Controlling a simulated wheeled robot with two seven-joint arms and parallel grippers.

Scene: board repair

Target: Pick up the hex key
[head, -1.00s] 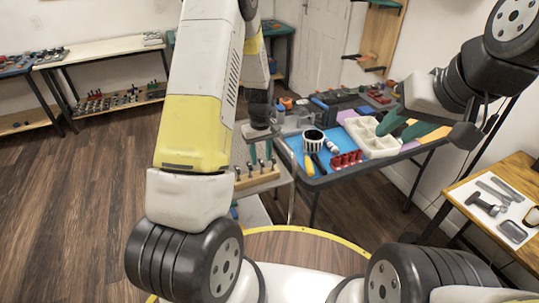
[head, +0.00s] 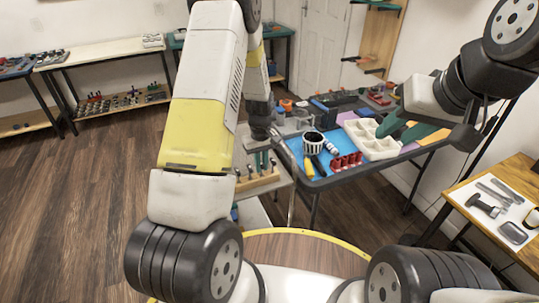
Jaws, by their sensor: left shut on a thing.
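My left gripper (head: 261,160) points down at the wooden tool rack (head: 262,183) on the small stand left of the blue-matted table. Its green fingers are close together, shut on a thin tool among the upright tools in the rack. I take this tool to be the hex key, but it is too small and too hidden by the fingers to make out. My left forearm covers part of the rack's left side. My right gripper (head: 407,129) is open and empty, above the right part of the table near the white compartment tray.
The table (head: 318,183) holds a dark cup (head: 313,142), a red holder (head: 346,161), the white tray (head: 372,144) and a yellow-handled tool (head: 308,167). A wooden bench (head: 465,222) with tools on a white sheet stands at right. The floor at left is clear.

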